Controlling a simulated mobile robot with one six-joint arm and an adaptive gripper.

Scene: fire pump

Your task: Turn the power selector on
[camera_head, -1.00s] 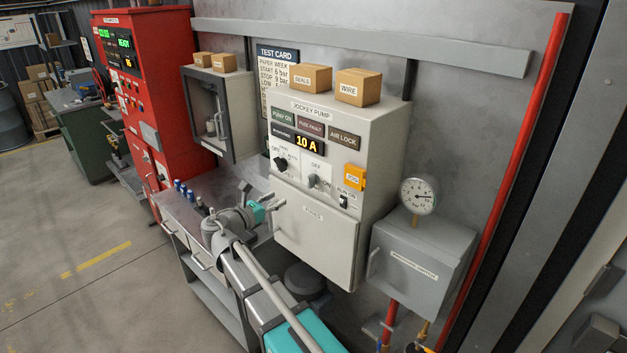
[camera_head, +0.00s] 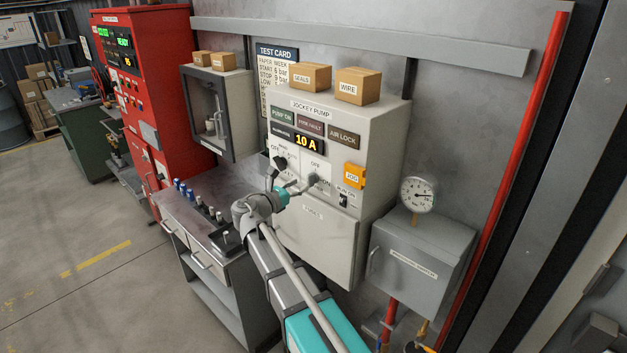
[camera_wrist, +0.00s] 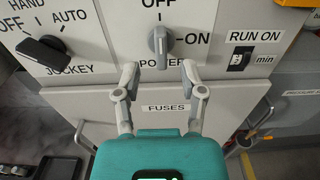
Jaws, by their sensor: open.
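The power selector (camera_wrist: 158,42) is a grey rotary knob on a white plate, with OFF above and ON to its right. Its pointer is upright, toward OFF, in the wrist view. In the head view my gripper (camera_head: 297,186) is close in front of the panel, just left of the knob. Whether a finger touches the panel cannot be told.
The black jockey selector (camera_wrist: 43,50) is left of the power knob. The run-on setter (camera_wrist: 240,60) is to the right, with the yellow JOG block (camera_head: 354,177) above it. The fuses door (camera_wrist: 168,107) lies below. A bench (camera_head: 185,215) with small parts stands left.

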